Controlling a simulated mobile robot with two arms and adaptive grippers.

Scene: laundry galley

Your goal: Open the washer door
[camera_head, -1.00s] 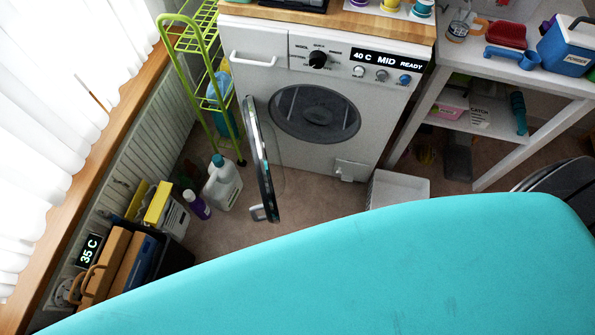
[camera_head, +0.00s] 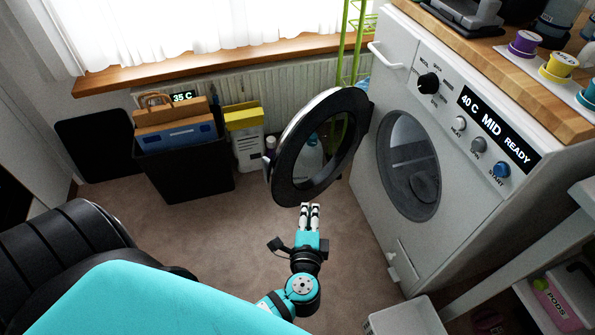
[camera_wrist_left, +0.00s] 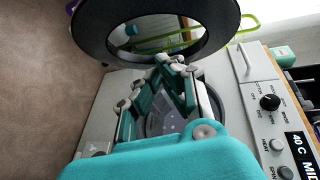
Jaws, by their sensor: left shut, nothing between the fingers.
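The white washer (camera_head: 365,205) stands at the right in the head view. Its round door (camera_head: 300,193), a dark ring with a clear middle, stands swung wide open to the left. The dark drum opening (camera_head: 412,170) is exposed. My left gripper (camera_head: 310,207) is shut and empty, with its fingertips just below the door's lower rim in the picture; I cannot tell whether they touch it. In the left wrist view, the door ring (camera_wrist_left: 92,32) spans the top, beyond my left fingers (camera_wrist_left: 172,64). My right gripper is out of view.
A white table is at the right. Floor left of my gripper is clear.

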